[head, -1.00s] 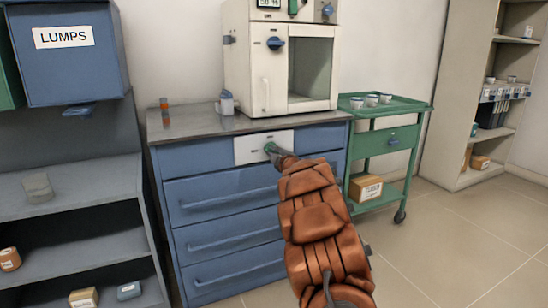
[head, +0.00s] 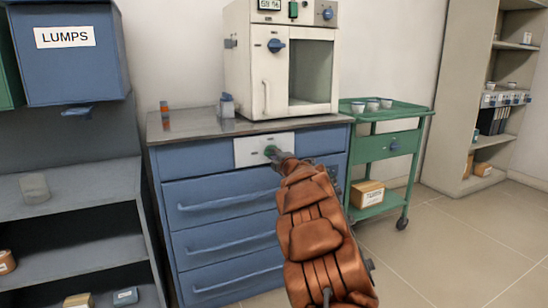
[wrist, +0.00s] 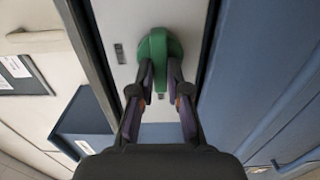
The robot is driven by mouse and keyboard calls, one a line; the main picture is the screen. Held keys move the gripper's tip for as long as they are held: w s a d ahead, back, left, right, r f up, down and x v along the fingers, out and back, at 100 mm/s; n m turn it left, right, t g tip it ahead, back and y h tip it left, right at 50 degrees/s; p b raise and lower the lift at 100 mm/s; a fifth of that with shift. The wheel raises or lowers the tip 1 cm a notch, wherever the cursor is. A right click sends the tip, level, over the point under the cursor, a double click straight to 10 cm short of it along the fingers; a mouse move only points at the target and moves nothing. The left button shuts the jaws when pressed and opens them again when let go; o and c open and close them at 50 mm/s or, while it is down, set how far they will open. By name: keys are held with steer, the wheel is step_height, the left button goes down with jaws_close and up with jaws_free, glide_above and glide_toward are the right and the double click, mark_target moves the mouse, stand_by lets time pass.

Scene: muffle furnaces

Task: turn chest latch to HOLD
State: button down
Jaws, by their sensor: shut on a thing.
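The blue chest of drawers (head: 222,205) stands below the furnace. A white plate (head: 250,151) is set in its top front and carries the green latch (head: 270,151). In the wrist view the green latch (wrist: 158,52) has a round base and a raised handle lying along the picture's vertical. My gripper (wrist: 159,82) is shut on the latch handle, one finger on each side. In the head view my gripper (head: 279,157) meets the latch at the plate's right half. Small dark marks show on the plate, but their lettering is too small to read.
A white furnace (head: 262,80) with a blue knob stands on the chest top. A green trolley (head: 385,147) with several cups stands to the right. Grey shelves (head: 70,190) and a blue LUMPS bin (head: 68,70) are at the left. The floor at right is clear.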

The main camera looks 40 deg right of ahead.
steer(key=shift+f, duration=0.1)
steer(key=c, duration=1.1)
jaws_free()
steer(key=shift+c, duration=0.2)
steer(key=v, duration=1.2)
steer(key=shift+a, duration=0.1)
